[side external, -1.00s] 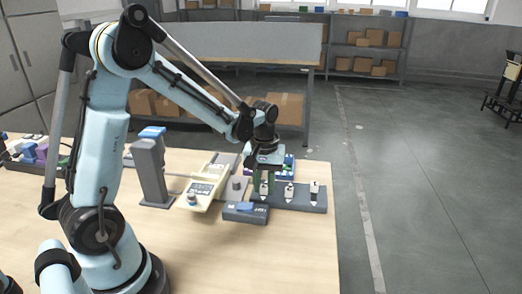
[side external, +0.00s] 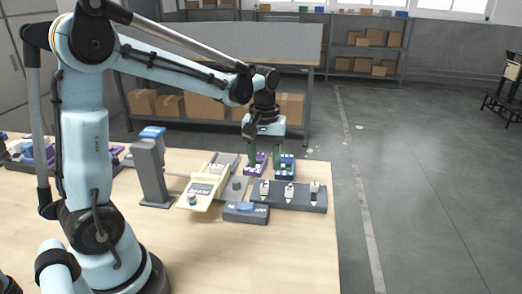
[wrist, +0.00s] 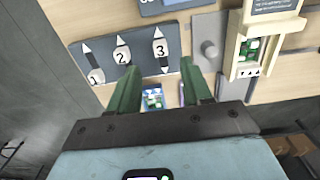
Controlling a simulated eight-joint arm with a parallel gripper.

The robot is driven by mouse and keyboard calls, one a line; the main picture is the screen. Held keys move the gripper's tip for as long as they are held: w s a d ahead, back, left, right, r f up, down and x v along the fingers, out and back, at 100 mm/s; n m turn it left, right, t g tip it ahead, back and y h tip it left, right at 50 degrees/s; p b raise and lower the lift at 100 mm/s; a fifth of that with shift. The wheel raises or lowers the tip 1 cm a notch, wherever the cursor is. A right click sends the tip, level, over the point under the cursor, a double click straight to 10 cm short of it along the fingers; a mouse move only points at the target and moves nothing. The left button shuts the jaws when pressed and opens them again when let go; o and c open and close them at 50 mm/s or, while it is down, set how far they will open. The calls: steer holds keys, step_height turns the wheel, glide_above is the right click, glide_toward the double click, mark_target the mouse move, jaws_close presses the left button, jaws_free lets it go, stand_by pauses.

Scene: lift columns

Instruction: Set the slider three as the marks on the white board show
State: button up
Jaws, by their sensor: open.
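The dark slider panel (side external: 302,201) lies near the table's right edge, with three pale knobs. In the wrist view the knobs read 1 (wrist: 96,79), 2 (wrist: 121,56) and 3 (wrist: 160,51). Knob 3, nearest the cream device, is the leftmost knob in the side view (side external: 264,187); it stands partway along its slot. My gripper (side external: 265,163) is open behind the panel, its green fingers apart with no knob between them. The wrist view also shows the gripper (wrist: 160,82). A large pale board (side external: 240,42) stands at the back; I see no readable marks on it.
A grey post (side external: 151,172) stands farther left. The front table is clear.

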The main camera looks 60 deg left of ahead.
steer(key=shift+r, duration=2.25)
steer(key=shift+d, duration=0.1)
steer(key=s+d+f+m+t, duration=0.1)
steer(key=s+d+m+t, duration=0.6)
steer(key=s+m, duration=0.1)
steer(key=shift+s+d+f+m, duration=0.2)
steer(key=shift+s+d+m, duration=0.2)
steer(key=shift+m, duration=0.1)
